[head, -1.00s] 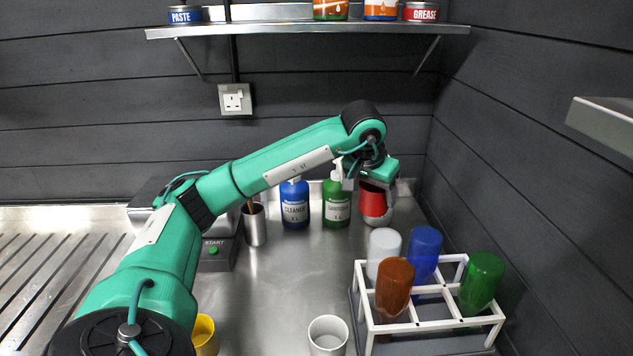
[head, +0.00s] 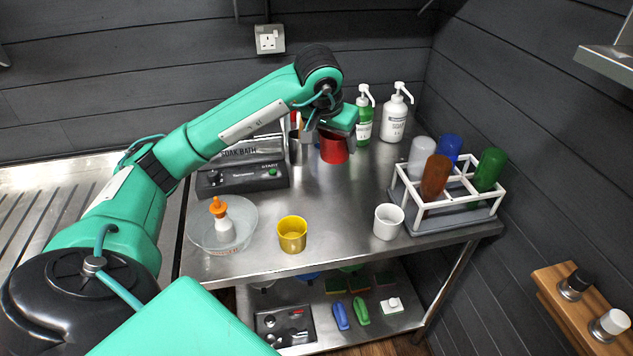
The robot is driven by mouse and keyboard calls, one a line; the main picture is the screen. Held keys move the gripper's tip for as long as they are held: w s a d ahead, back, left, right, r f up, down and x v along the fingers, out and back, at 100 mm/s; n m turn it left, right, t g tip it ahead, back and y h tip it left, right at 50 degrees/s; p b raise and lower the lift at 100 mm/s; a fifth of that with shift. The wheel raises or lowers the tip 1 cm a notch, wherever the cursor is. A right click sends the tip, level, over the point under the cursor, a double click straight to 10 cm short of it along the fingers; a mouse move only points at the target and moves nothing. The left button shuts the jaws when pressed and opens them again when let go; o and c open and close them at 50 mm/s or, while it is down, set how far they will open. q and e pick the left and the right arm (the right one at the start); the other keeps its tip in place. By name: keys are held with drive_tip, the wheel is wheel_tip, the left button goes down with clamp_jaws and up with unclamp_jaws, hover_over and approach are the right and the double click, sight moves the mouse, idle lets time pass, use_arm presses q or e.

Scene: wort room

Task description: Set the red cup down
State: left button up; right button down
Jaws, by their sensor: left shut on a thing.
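The red cup (head: 334,150) hangs under my left gripper (head: 334,133) at the back of the steel table (head: 340,200). The gripper is shut on the cup near its rim and covers its upper part. The cup looks upright. I cannot tell whether its base touches the table. It is to the left of the green bottle (head: 363,122) and close to the metal holder (head: 299,150). My right gripper is not in view.
A yellow cup (head: 292,236) and a white cup (head: 388,222) stand near the front edge. A glass bowl (head: 196,236) and the soak bath (head: 240,180) are at left, a bottle rack (head: 452,217) at right. The middle of the table is clear.

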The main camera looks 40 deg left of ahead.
use_arm(q)
wheel_tip(320, 180, down, 20)
drive_tip(key=p, duration=0.5)
drive_tip(key=shift+w, duration=0.1)
drive_tip(key=shift+f+b, duration=0.2)
drive_tip(key=shift+b, duration=0.15)
drive_tip(key=o, duration=1)
drive_tip(key=shift+r, duration=0.1)
